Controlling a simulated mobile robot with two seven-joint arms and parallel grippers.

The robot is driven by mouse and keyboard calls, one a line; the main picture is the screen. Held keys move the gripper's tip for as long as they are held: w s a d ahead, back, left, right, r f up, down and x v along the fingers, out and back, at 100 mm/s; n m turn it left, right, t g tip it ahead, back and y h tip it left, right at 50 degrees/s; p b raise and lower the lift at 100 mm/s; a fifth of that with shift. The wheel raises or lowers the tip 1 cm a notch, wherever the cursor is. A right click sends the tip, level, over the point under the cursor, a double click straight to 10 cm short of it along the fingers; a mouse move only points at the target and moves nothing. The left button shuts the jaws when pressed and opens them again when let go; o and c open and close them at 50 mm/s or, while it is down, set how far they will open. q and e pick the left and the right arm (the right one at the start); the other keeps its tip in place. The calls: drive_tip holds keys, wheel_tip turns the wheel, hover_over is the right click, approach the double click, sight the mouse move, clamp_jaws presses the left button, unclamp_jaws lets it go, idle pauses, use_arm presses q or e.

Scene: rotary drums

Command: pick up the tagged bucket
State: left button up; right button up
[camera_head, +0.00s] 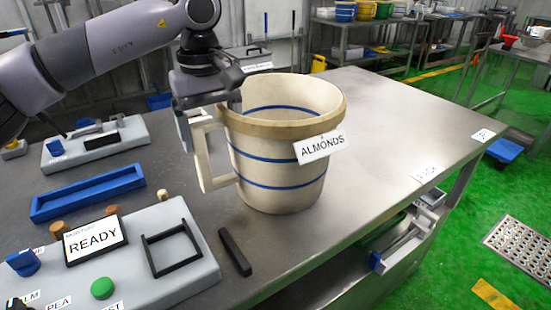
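The tagged bucket (275,165) is cream with blue bands and a tan rim, and stands upright at the middle of the metal table. Its white tag (319,146) reads "ALMONDS" and hangs on the right of its front. Its squared handle (200,160) faces left. My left gripper (190,122) is at the upper part of this handle, beside the rim. A pale finger shows at the handle's outer side. The gripper body hides the other contact, so I cannot tell whether it is closed on the handle. My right gripper is not in view.
A grey control panel (150,262) with a "READY" screen (95,240) and green button (102,288) lies front left. A blue tray (88,192) and a black bar (235,252) lie nearby. The metal table (400,120) is clear to the bucket's right. Shelves with buckets stand behind.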

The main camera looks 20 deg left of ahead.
use_arm(q)
clamp_jaws()
drive_tip(key=shift+r, duration=0.1)
